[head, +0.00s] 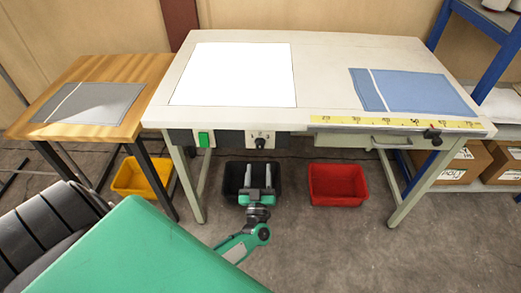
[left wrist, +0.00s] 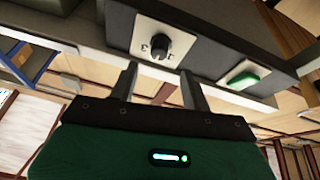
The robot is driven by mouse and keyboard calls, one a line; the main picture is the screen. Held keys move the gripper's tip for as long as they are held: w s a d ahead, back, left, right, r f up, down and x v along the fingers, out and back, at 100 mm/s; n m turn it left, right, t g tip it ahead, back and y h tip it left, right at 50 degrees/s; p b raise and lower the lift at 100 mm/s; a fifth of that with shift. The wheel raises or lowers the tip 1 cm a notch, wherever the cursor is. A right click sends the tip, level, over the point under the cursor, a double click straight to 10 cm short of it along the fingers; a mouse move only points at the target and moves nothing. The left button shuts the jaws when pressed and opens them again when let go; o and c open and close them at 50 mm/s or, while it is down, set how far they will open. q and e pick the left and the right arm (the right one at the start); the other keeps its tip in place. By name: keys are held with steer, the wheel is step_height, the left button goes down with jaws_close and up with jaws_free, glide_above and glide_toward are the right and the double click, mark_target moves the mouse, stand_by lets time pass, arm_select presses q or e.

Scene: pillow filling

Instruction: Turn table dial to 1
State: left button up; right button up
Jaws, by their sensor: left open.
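The table dial (head: 260,142) is a black knob on a pale plate on the table's front panel, with the numbers 1, 2 and 3 above it. In the left wrist view the dial (left wrist: 160,46) shows large, beyond the fingertips. Its exact setting is too small to tell. My left gripper (head: 258,172) is open and empty, below and in front of the panel, with its fingers pointing toward the dial. It also shows in the left wrist view (left wrist: 158,78), apart from the knob. My right gripper is in neither view.
A green switch (head: 204,139) sits left of the dial; it also shows in the left wrist view (left wrist: 244,78). A black bin (head: 233,180), a red bin (head: 338,183) and a yellow bin (head: 133,180) stand on the floor. A drawer handle (head: 392,143) is right of the dial.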

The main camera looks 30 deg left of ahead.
mark_target(260, 149)
arm_select(q)
steer(key=x, duration=0.7)
steer(key=shift+w+a+r, duration=0.1)
steer(key=shift+w, duration=0.15)
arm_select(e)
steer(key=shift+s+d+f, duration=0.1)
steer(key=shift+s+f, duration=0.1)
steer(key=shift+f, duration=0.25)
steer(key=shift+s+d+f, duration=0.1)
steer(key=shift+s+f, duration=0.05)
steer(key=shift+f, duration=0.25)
arm_select(q)
steer(key=c, duration=0.9)
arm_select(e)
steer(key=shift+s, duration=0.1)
